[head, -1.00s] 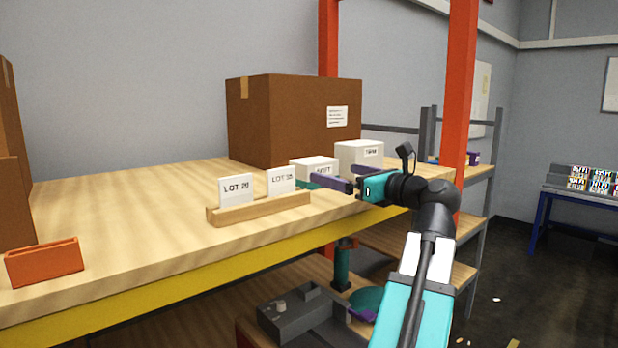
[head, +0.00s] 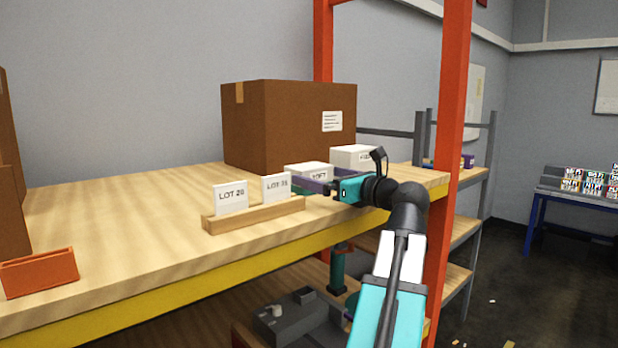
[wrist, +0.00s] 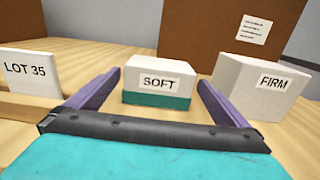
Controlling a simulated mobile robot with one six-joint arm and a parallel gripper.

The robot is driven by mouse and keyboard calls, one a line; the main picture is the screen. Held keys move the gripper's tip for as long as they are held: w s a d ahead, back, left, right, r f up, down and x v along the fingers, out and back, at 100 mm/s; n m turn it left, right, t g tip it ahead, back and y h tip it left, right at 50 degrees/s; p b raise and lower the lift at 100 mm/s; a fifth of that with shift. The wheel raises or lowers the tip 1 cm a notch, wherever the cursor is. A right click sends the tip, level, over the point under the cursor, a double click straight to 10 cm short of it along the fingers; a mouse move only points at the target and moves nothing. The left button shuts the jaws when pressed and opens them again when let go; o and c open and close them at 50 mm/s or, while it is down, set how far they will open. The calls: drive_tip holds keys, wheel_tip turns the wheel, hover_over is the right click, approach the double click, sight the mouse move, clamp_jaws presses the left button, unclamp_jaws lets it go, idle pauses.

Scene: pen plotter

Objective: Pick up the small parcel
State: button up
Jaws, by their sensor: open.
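The small parcel is likely the white box labelled SOFT with a teal lower part (wrist: 158,84); in the head view it sits on the wooden shelf (head: 308,170), partly hidden by my gripper. My gripper (wrist: 155,82) is open. Its two purple fingers stand left and right of the SOFT box in the wrist view, with the box beyond or between their tips; I cannot tell which. In the head view my gripper (head: 318,185) is low over the shelf's front edge. A white box labelled FIRM (wrist: 258,86) stands to the right, also in the head view (head: 352,155).
A large brown carton (head: 290,125) stands behind the white boxes. A wooden holder (head: 250,216) with LOT cards (head: 231,197) is to the left. An orange upright (head: 452,110) rises at right. An orange holder (head: 38,273) sits at far left; the shelf between is clear.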

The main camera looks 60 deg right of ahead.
drive_tip(key=shift+p+x, duration=0.35)
drive_tip(key=shift+x, duration=1.65)
drive_tip(key=shift+w, duration=0.1)
drive_tip(key=x, duration=0.1)
drive_tip(key=p+x, duration=0.2)
drive_tip(key=x, duration=0.1)
drive_tip(key=shift+w+r, duration=0.1)
drive_tip(key=shift+r, duration=0.15)
drive_tip(key=shift+w+d+f, duration=0.1)
drive_tip(key=shift+w+f, duration=0.05)
drive_tip(key=shift+w, duration=0.25)
drive_tip(key=c, duration=1.2)
drive_tip(key=shift+o, duration=0.2)
